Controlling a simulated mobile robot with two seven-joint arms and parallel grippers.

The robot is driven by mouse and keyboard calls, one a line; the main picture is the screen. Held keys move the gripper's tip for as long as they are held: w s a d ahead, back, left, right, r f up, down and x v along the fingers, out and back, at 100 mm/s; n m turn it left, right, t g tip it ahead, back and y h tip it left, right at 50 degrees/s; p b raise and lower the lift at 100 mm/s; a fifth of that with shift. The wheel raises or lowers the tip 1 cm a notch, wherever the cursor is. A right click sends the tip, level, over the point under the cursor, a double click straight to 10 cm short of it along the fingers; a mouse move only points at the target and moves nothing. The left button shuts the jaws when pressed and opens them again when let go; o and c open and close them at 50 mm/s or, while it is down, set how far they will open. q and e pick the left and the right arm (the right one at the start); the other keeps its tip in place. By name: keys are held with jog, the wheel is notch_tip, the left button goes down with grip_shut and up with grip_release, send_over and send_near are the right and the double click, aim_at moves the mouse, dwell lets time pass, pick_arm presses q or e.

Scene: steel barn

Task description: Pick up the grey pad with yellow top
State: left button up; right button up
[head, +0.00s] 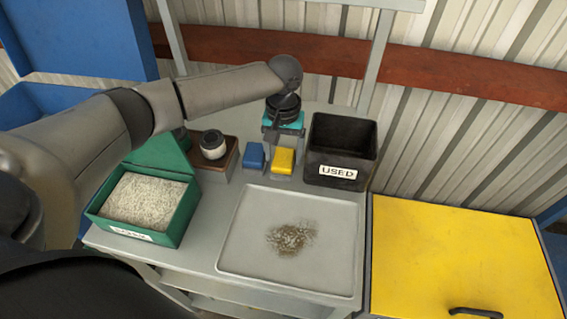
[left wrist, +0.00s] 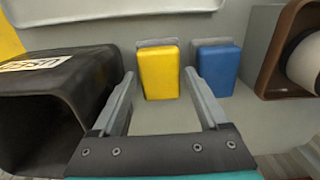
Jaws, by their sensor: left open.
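The grey pad with yellow top (head: 283,160) lies on the grey bench between a blue-topped pad and a black bin. In the left wrist view the yellow pad (left wrist: 159,72) shows its yellow face and a strip of grey at its far end. My left gripper (head: 284,140) is just behind the pads. In the left wrist view its two fingers (left wrist: 162,82) are spread apart, with the yellow pad ahead between them and nothing held. My right gripper is not in view.
A similar blue-topped pad (head: 254,156) sits close beside the yellow one. The black bin marked USED (head: 340,173) stands on the right. A green box (head: 160,228) of pale granules and a wooden stand (head: 229,158) are left. A tray (head: 240,259) with a dirty patch lies in front.

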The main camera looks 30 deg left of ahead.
aim_at(283, 158)
pick_arm(q)
jog(key=shift+c, duration=0.2)
jog(key=c, duration=1.1)
jog(key=shift+r, duration=0.45)
jog(key=r, duration=0.1)
jog(key=r+p, duration=0.1)
jog(key=r, duration=0.1)
jog(key=shift+s, duration=0.2)
jog(key=s+d+p, duration=0.1)
jog(key=s, duration=0.4)
jog(key=s+p, duration=0.1)
jog(key=s, duration=0.5)
jog(key=s+d+p, duration=0.1)
jog(key=s, duration=0.5)
jog(key=shift+s+d+f, duration=0.15)
jog(key=shift+s+d, duration=0.05)
jog(key=shift+d, duration=0.15)
